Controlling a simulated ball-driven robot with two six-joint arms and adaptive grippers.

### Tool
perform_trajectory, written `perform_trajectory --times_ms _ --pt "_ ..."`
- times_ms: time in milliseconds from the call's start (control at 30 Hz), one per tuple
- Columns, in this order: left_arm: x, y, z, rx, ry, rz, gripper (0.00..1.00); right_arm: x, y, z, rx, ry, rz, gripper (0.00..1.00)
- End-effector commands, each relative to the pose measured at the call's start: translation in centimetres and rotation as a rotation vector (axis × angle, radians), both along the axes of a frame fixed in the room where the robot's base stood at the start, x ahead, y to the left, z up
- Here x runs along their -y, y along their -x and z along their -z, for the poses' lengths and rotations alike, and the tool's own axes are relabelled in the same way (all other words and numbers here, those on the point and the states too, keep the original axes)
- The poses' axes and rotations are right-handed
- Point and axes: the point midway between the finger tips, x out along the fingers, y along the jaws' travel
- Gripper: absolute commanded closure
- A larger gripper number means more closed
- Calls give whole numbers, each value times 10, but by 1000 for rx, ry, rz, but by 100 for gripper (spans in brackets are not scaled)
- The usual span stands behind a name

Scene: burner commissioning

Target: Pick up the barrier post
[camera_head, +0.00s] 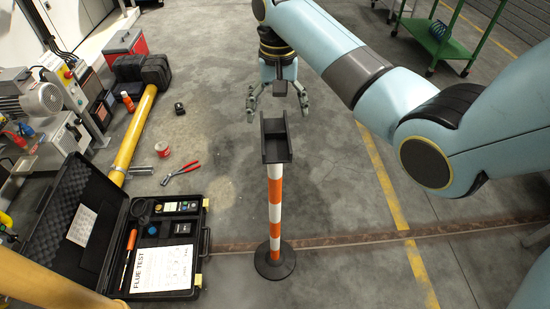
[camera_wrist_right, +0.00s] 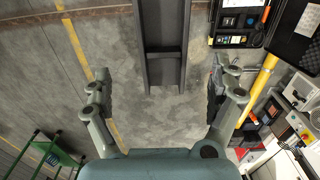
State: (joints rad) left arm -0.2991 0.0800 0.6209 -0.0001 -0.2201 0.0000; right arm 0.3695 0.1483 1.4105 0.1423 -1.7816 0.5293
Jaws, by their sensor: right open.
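The barrier post (camera_head: 275,205) stands upright on the floor in the head view. It has orange and white bands, a round black base (camera_head: 274,262) and a black channel-shaped head on top (camera_head: 276,135). My right gripper (camera_head: 278,112) is open and empty, just beyond the post's head in the head view. In the right wrist view the open fingers (camera_wrist_right: 160,95) are spread wide to either side, with the post's dark head (camera_wrist_right: 161,45) between them toward the top of the picture, apart from both. The post's bands are hidden there. My left gripper is not in view.
An open black flue test case (camera_head: 150,245) lies left of the post. Red pliers (camera_head: 181,172), a red tin (camera_head: 162,149) and a yellow pipe (camera_head: 134,135) are on the floor nearby. A green trolley (camera_head: 440,40) stands at back right. Floor right of the post is clear.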

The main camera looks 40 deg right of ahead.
Motion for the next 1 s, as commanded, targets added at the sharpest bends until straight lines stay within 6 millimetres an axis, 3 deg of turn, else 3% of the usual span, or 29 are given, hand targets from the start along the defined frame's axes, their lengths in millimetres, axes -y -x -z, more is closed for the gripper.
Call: perform_trajectory --times_ms 200,367,700,1000 --pt "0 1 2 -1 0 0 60 0 0 36 -1 0 -1 8" --pt "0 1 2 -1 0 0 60 0 -1 47 0 1 -2 8" --pt "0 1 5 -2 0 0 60 1 -10 91 1 1 -3 8" --pt "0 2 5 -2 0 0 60 1 -10 95 2 1 -4 10"
